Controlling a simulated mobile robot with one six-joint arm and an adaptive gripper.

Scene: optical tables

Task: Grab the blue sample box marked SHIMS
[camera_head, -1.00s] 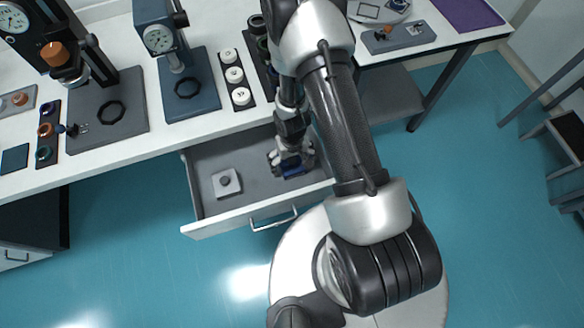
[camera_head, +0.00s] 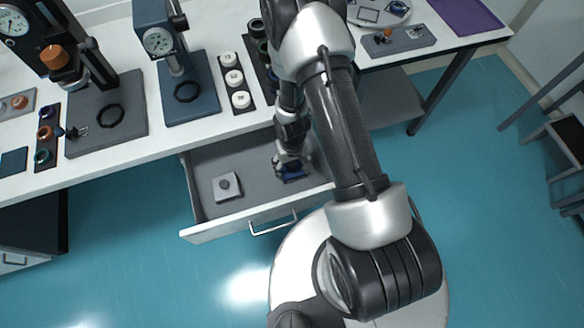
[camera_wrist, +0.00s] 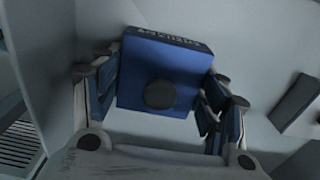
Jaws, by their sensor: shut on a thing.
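My gripper (camera_head: 290,168) is inside the open drawer (camera_head: 240,158), shut on the blue box. In the wrist view, the fingers of my gripper (camera_wrist: 160,100) stand on the left and right sides of the box. I cannot tell how far the box is from the drawer floor.
A light grey box with a knob (camera_head: 226,186) lies in the drawer to the left. The drawer front has a handle (camera_head: 273,225). The bench top (camera_head: 130,140) above carries dial gauge stands (camera_head: 180,70) and a strip of white round pieces (camera_head: 237,80).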

